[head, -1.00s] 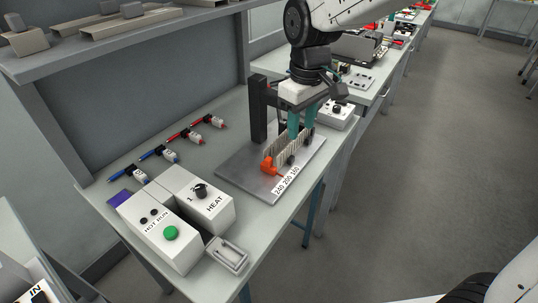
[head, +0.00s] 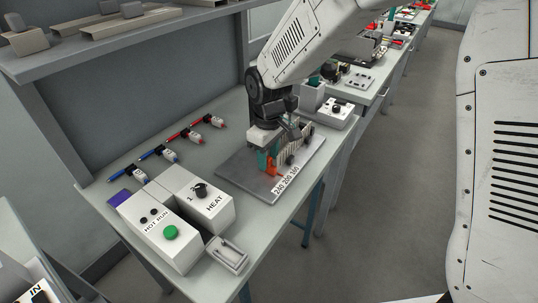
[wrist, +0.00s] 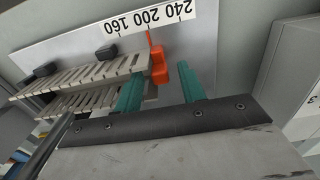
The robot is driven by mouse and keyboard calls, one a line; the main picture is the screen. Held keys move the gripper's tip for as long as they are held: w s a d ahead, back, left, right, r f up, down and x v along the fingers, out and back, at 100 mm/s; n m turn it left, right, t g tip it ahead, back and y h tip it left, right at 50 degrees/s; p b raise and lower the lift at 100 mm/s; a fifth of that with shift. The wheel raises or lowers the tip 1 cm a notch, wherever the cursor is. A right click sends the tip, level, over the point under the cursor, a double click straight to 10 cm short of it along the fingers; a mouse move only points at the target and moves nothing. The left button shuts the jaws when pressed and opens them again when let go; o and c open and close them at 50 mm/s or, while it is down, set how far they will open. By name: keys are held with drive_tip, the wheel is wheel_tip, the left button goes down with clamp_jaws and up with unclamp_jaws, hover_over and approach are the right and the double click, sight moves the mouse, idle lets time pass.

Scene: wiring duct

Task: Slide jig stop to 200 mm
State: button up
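The orange jig stop (wrist: 159,62) sits on the jig plate (head: 233,175) beside the slotted grey duct. In the wrist view its thin pointer reaches the number strip (wrist: 205,12), close to the middle mark, by the 200; the exact reading is hard to tell. My gripper (wrist: 160,72) is open, with one teal finger on each side of the stop. Gaps show between the fingers and the stop. The slotted duct (wrist: 85,78) lies by the left finger.
Dark clamp blocks (wrist: 106,53) stand along the duct. The HEAT box (head: 208,210) and the HOT RUN box (head: 158,235) stand at the front left, with a small tray (head: 228,254) beside them. Red and blue pens (head: 160,155) lie at the back left.

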clamp_jaws()
drive_tip(key=shift+s+a, duration=0.2)
unclamp_jaws()
wheel_tip(320, 180, up, 8)
drive_tip(key=shift+f, duration=0.1)
idle(0.4)
